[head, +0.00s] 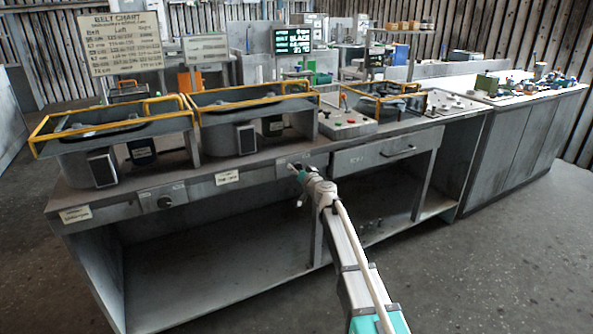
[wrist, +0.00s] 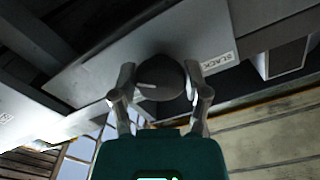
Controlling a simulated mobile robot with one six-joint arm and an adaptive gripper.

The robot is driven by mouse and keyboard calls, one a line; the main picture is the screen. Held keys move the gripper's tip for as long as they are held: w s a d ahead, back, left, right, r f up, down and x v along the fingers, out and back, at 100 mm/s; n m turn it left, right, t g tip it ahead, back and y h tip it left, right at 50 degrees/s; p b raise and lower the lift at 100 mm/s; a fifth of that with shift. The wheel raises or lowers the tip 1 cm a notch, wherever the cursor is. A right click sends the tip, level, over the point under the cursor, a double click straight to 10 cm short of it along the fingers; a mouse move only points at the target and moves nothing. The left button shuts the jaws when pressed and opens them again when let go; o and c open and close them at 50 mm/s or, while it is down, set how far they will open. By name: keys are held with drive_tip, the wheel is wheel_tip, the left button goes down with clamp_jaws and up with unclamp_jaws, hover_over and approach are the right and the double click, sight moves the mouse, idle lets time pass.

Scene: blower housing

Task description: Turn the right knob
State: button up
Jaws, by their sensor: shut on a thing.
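The right knob (wrist: 162,75) is a dark round dial with a pale pointer line, on the grey front panel of the bench. In the wrist view it sits between the two fingers of my gripper (wrist: 160,84), which are shut on its sides. In the head view my gripper (head: 297,168) is at the bench's front rail and largely hides this knob. The left knob (head: 165,201) is a dark dial further left on the same rail, clear of my gripper.
A label reading SLACK (wrist: 216,62) is beside the held knob. Two yellow-railed blower housings (head: 115,125) (head: 255,105) stand on the bench. A drawer (head: 388,152) is right of my gripper, and an open shelf (head: 215,270) lies below. The floor in front is clear.

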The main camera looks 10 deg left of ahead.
drive_tip(key=m, duration=0.6)
drive_tip(key=shift+a, duration=0.1)
drive_tip(key=shift+m, duration=0.3)
idle(0.3)
drive_tip(key=o, duration=1.2)
drive_tip(key=shift+c, duration=0.2)
drive_tip(key=shift+s, duration=0.1)
drive_tip(key=v, duration=1.2)
